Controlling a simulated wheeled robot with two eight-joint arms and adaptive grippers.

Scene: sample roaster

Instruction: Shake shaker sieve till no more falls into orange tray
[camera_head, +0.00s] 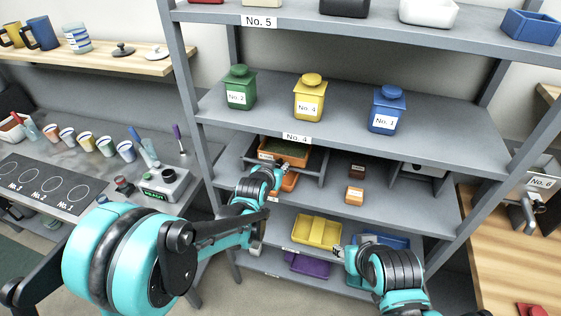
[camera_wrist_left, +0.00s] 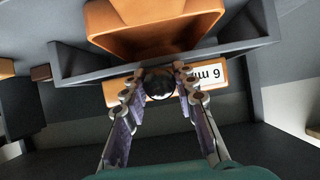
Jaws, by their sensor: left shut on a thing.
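The shaker sieve (camera_head: 297,160) sits in a grey frame on the shelf, an orange-rimmed box with dark green contents. The orange tray (camera_head: 289,182) is below it, partly hidden by my left gripper; it also shows at the top of the left wrist view (camera_wrist_left: 150,38). My left gripper (camera_head: 279,172) is at the sieve's front. In the left wrist view, its fingers are shut on a round black knob (camera_wrist_left: 160,82) beside an upside-down "6 mm" label (camera_wrist_left: 207,76). My right gripper (camera_head: 340,252) is low, near a yellow tray; its opening is too small to tell.
Grey shelf uprights (camera_head: 195,110) stand close to my left arm. Green (camera_head: 239,90), yellow (camera_head: 310,100) and blue (camera_head: 387,112) canisters stand on the shelf above. Small brown boxes (camera_head: 355,194) are right of the sieve. The yellow tray (camera_head: 318,229) is on a lower shelf.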

